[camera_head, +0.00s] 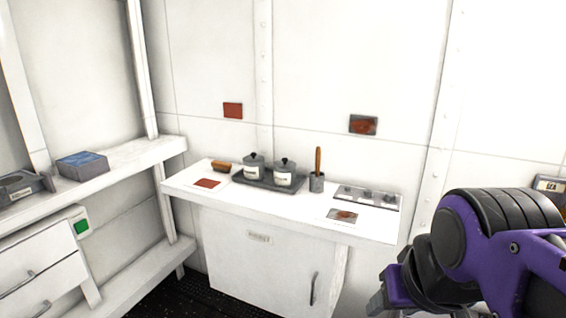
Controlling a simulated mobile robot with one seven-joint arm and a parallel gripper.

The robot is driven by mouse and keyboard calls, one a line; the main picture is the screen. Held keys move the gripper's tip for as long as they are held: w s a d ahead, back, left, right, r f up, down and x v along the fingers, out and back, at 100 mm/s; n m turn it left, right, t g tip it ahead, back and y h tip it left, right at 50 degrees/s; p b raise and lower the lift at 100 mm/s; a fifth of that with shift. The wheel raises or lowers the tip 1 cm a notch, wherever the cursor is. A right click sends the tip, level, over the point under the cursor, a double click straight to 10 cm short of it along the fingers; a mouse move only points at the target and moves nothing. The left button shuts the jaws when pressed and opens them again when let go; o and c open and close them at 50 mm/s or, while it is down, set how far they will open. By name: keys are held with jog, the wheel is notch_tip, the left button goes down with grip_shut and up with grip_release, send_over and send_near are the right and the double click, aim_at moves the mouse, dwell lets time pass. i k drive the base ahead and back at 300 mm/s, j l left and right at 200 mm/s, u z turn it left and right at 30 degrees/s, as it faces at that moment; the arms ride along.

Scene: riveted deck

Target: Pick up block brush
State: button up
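A small brown block (222,166) lies at the back left of the white counter (250,212), close to the wall. It looks like the block brush, but it is too small to make out bristles. A dark tray with two lidded pots stands just to its right. My gripper (382,298) is at the bottom right, in front of the counter and well away from the brown block. It is partly cut off by the bottom edge, and its fingers cannot be made out clearly.
The dark tray (241,179) holds two grey pots (254,168). A grey cup (316,183) with an upright wooden handle stands to its right. Flat reddish cards (207,184) lie on the counter. A blue-topped box (82,164) sits on the left shelf.

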aim_at(224, 167)
jog(key=i+j+z, duration=0.15)
jog(key=j+z, duration=0.25)
jog(key=i+j+z, duration=0.15)
jog(key=z, duration=0.2)
jog(key=j+z, duration=0.35)
jog(key=j, duration=1)
jog(key=i+j+z, duration=0.1)
jog(key=j, duration=0.35)
jog(key=i, duration=0.05)
